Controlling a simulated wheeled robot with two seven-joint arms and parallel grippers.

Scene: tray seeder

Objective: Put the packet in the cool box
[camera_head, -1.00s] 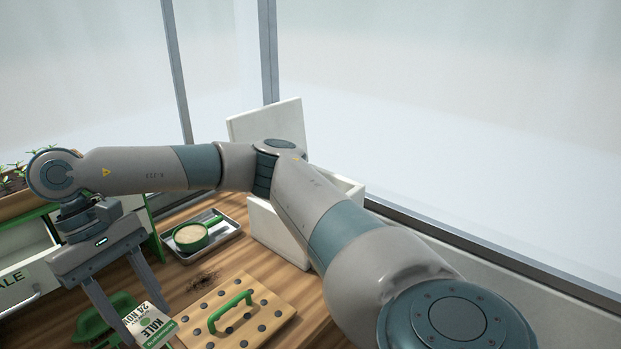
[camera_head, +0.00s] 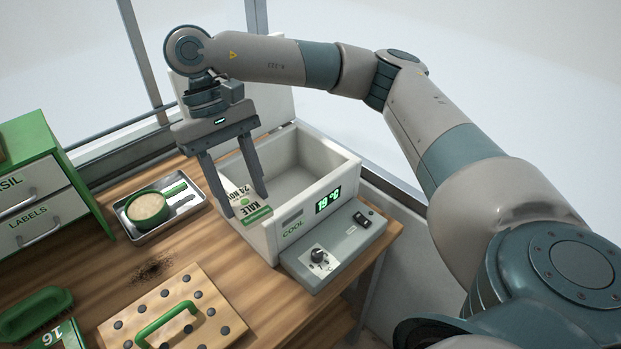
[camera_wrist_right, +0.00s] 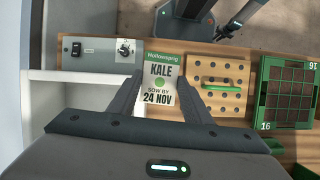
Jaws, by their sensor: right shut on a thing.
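The kale seed packet (camera_head: 249,205), white with a green band, hangs in my right gripper (camera_head: 245,206). The gripper is shut on it, one finger at each side. In the wrist view the packet (camera_wrist_right: 160,85) shows its face with "KALE" and "24 NOV". The white cool box (camera_head: 267,240) stands open, its lid raised at the back. Its inside looks empty where I can see it. The packet overlaps the box's left front part in the head view; I cannot tell whether it is above the opening or the wall.
The grey control panel (camera_head: 330,250) is at the box's front. A dibber board (camera_head: 205,290) and green brush (camera_head: 35,312) lie nearer. Drawers (camera_head: 35,200) stand far left.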

